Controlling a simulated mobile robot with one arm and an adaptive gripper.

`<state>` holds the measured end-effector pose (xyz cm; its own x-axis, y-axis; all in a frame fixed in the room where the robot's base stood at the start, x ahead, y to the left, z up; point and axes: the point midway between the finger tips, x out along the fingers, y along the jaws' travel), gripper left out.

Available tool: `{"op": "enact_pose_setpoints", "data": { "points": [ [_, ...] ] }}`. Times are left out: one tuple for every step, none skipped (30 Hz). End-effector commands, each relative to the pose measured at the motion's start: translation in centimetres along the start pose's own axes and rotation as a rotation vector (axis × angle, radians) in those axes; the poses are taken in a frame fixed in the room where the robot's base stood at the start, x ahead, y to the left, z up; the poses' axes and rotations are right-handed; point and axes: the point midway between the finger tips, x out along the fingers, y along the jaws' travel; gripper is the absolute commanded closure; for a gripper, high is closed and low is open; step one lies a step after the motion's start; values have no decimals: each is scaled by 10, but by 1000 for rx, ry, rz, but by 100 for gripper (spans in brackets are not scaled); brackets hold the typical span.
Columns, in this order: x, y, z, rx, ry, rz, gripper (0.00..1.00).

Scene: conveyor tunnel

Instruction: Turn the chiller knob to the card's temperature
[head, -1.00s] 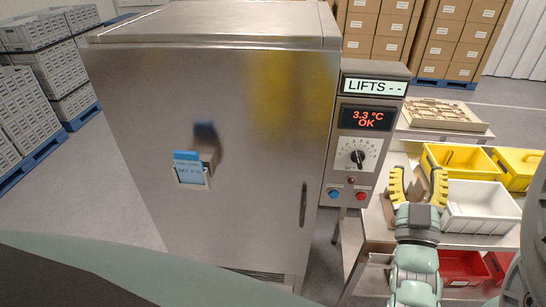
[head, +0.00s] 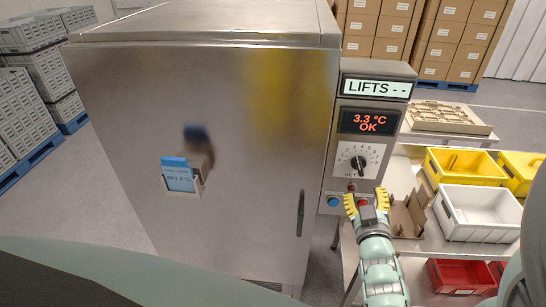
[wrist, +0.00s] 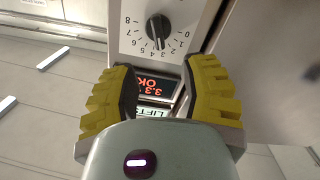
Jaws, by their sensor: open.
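The chiller (head: 240,130) has a control panel on its right side. The dark round knob (head: 358,162) sits on a numbered white dial; in the wrist view the knob (wrist: 157,30) shows upside down, its pointer near 3. The display (head: 367,121) reads 3.3 °C OK. The blue-topped card (head: 179,175) in a holder on the door reads SET and a small figure, apparently 2 °C. My gripper (head: 366,203) is open and empty, just below the knob and in front of the panel's lower part, not touching the knob.
A sign (head: 376,88) above reads LIFTS with dashes. A blue button (head: 334,201) is left of my gripper. A bench on the right holds yellow bins (head: 465,165), a white bin (head: 478,212) and a brown bracket (head: 408,214). A door handle (head: 300,213) juts out left of the panel.

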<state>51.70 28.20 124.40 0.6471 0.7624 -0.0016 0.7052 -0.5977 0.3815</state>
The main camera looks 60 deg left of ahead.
Motion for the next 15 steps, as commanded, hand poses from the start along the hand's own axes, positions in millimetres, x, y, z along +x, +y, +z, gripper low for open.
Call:
{"op": "enact_pose_setpoints", "data": {
  "points": [
    [6, 2, -3, 0, -1, 3, 55],
    [8, 2, -2, 0, -2, 4, 55],
    [12, 3, -2, -1, -1, 4, 55],
    [14, 3, -2, -1, 0, 5, 55],
    [17, 3, -2, -1, 0, 5, 55],
    [21, 3, -2, -1, -1, 5, 55],
    [24, 4, -2, -1, -1, 5, 55],
    [26, 4, -2, -2, -1, 5, 55],
    [30, 3, -2, -1, -1, 4, 55],
    [32, 3, -1, -1, -3, 4, 55],
    [34, 3, 0, 0, -4, 4, 55],
    [38, 3, -1, 0, -2, 5, 55],
    [41, 4, -2, 0, 1, 7, 55],
    [43, 4, -2, -1, 1, 7, 55],
    [46, 3, -1, 0, -1, 6, 55]
  ]
}}
